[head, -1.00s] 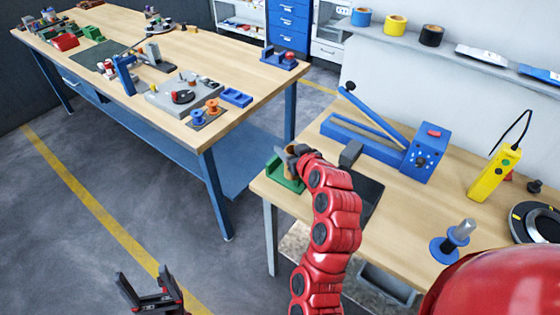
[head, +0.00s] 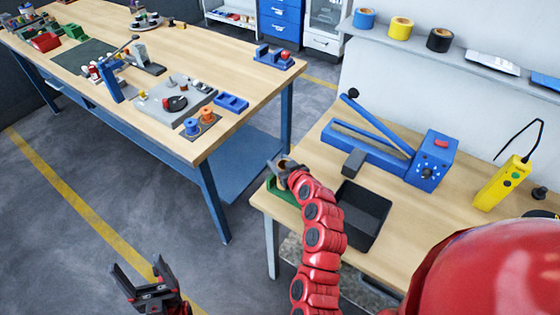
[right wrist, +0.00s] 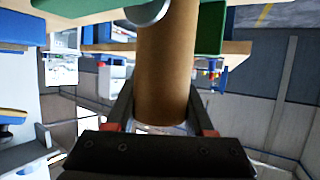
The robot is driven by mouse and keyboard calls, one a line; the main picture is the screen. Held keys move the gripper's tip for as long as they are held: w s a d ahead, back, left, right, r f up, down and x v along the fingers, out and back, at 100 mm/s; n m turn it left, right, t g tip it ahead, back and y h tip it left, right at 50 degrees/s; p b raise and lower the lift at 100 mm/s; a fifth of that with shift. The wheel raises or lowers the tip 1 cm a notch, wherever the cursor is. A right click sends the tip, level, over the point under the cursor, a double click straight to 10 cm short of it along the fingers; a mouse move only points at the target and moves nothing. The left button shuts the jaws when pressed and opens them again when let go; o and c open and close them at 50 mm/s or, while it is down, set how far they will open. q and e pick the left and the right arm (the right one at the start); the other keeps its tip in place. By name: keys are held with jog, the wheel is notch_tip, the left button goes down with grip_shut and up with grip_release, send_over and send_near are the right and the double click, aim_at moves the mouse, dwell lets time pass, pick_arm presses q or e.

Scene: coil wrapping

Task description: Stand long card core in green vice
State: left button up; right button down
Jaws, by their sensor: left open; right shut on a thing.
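The long card core (right wrist: 165,70) is a brown tube, held between the fingers of my right gripper (right wrist: 163,112) in the right wrist view. In the head view my right gripper (head: 284,166) is at the near table's left corner, over the green vice (head: 286,192), with a bit of brown core showing. Green vice parts (right wrist: 209,28) also show beside the core in the right wrist view. My gripper and arm hide much of the vice, so I cannot tell whether the core's lower end is seated. My left gripper (head: 150,285) is open and empty above the floor.
A black tray (head: 364,214) sits just right of my right arm. Behind it stand a blue lever tool (head: 385,145) and a yellow handheld box (head: 503,183). A second workbench (head: 225,75) with several parts is at the left. Floor lies between the benches.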

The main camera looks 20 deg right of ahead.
jog(key=shift+f, duration=0.2)
jog(key=shift+s, duration=0.1)
jog(key=shift+f, duration=0.15)
jog(key=shift+c, duration=1.4)
grip_release()
jog(key=shift+r, duration=0.2)
